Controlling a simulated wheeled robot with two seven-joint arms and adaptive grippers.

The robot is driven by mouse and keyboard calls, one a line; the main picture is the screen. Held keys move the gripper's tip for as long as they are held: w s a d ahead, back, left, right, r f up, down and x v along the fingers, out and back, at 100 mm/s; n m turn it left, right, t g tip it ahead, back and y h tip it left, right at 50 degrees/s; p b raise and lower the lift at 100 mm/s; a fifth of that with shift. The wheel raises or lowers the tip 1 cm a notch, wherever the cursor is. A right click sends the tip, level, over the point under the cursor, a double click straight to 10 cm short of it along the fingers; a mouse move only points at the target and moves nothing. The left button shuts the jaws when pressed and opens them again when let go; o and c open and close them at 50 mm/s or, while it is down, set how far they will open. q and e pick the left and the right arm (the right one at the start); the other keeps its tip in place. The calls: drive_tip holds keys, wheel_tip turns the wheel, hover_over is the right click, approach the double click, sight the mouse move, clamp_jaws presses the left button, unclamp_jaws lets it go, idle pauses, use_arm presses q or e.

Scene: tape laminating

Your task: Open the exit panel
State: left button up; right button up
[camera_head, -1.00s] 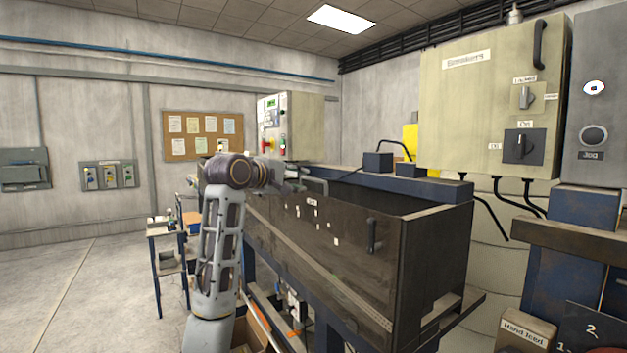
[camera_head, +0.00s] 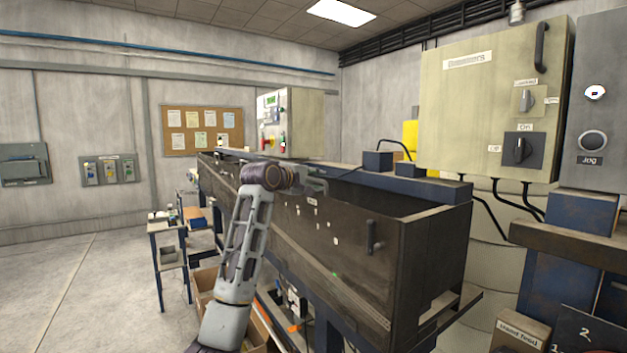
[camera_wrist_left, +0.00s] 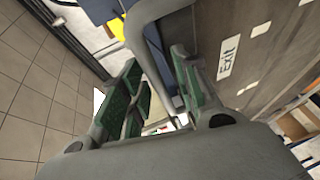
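The exit panel (camera_head: 330,245) is the dark brown front of the long machine trough. A white "Exit" label (camera_wrist_left: 230,56) is on it, small in the head view. A grey bent handle (camera_wrist_left: 152,32) juts from near the label. My left gripper (camera_head: 303,182) is at this handle, at the panel's upper edge. In the left wrist view its green-padded fingers (camera_wrist_left: 156,66) are spread, and the handle's bar runs down between them. The bar is close to the right-hand finger; I cannot tell whether they touch. My right gripper is in neither view.
A second dark handle (camera_head: 371,237) stands on the panel's right part. Control boxes (camera_head: 490,100) hang at the right. A small blue-legged table (camera_head: 168,228) and a cardboard box (camera_head: 205,283) are at the left. The floor further left is clear.

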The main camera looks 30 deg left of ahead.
use_arm(q)
drive_tip(key=shift+c, duration=0.5)
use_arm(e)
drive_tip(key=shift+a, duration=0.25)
use_arm(q)
clamp_jaws()
drive_tip(key=shift+f, duration=0.1)
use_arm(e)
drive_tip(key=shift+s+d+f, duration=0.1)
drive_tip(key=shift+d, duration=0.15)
